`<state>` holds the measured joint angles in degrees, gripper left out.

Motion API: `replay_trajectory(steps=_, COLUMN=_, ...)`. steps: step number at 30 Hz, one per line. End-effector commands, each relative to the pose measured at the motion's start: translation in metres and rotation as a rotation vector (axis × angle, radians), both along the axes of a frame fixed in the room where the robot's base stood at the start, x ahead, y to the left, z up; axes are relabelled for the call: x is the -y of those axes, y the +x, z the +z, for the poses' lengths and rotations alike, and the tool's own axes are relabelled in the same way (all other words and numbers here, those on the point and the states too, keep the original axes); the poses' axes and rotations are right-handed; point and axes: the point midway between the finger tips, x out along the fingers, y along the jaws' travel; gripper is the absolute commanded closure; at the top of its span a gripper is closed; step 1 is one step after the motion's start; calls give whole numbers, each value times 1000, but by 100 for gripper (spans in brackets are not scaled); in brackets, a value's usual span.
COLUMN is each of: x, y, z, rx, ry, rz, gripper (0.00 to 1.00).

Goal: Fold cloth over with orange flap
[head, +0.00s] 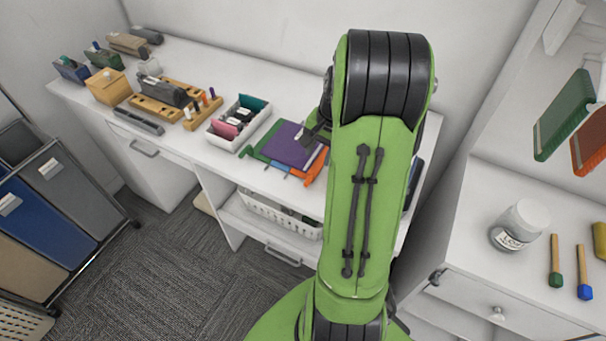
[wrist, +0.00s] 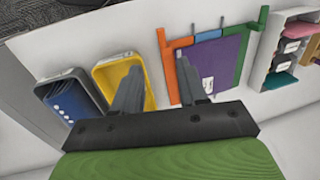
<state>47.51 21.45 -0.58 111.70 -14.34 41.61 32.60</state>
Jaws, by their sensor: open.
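The cloth is a flat purple square (head: 290,145) on the white counter, with an orange flap (head: 317,166) along its right side, green at its left and small blue tabs at its front edge. In the wrist view, the purple part (wrist: 226,62) has a small white label, and the orange flap (wrist: 172,75) runs along its left side. My gripper (wrist: 157,64) is open and empty above the counter. Its right finger overlaps the orange flap in the wrist view; contact cannot be told. In the head view, my arm hides most of the gripper and part of the cloth's surroundings.
A white divided box (head: 240,124) with pink and teal items stands left of the cloth. A yellow tray (wrist: 122,72) and a dark tray with blue (wrist: 68,102) lie on the cloth's orange side. A white basket (head: 280,215) sits on the shelf below.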

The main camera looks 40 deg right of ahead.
Motion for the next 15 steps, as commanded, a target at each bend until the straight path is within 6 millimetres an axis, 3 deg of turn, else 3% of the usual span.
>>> replay_trajectory(steps=1, x=-2, y=2, z=-17, rx=-5, ry=4, rz=3, gripper=58)
replay_trajectory(steps=9, x=-7, y=15, z=-83, rx=-4, ry=3, rz=5, gripper=58)
replay_trajectory(steps=15, x=-8, y=21, z=-113, rx=-2, ry=0, rz=3, gripper=58)
